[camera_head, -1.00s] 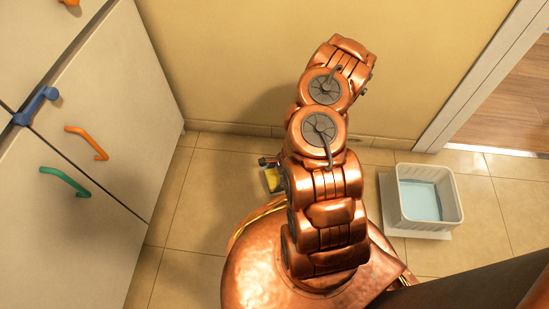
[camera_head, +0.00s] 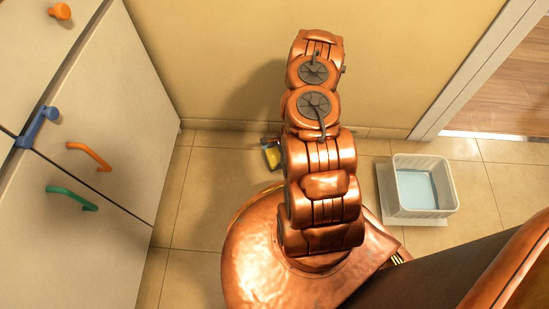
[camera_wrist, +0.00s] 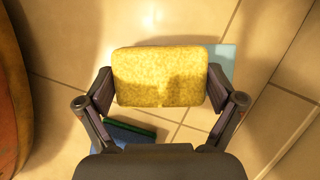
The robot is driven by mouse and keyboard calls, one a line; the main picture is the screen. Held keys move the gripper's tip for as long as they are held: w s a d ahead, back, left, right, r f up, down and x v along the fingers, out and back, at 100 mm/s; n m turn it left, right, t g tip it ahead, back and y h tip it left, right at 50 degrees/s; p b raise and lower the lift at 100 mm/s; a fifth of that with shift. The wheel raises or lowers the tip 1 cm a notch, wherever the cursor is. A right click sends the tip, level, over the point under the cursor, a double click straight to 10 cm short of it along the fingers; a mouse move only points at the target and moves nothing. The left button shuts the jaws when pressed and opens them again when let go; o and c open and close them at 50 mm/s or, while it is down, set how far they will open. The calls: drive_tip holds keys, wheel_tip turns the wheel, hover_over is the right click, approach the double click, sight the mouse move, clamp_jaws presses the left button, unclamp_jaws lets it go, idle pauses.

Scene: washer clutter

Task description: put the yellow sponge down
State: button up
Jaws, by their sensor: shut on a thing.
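The yellow sponge (camera_wrist: 160,77) is held between the two fingers of my gripper (camera_wrist: 160,90) in the wrist view, with its broad face toward the camera. The gripper is shut on it, one finger at each short side. The sponge is over the tiled floor; its height above it is hard to tell. In the head view a small piece of the yellow sponge (camera_head: 272,156) shows left of my arm, and the arm hides most of the gripper.
A light blue flat thing (camera_wrist: 224,62) shows partly behind the sponge. A blue thing with a green edge (camera_wrist: 130,131) lies below left. A white basin (camera_head: 424,207) stands right of my arm. Cabinets with coloured handles (camera_head: 88,156) stand left. Floor tiles (camera_head: 205,205) between are clear.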

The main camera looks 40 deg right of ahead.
drive_tip(key=shift+f, duration=0.9)
drive_tip(key=shift+f, duration=0.15)
drive_tip(key=o, duration=0.8)
drive_tip(key=shift+c, duration=0.2)
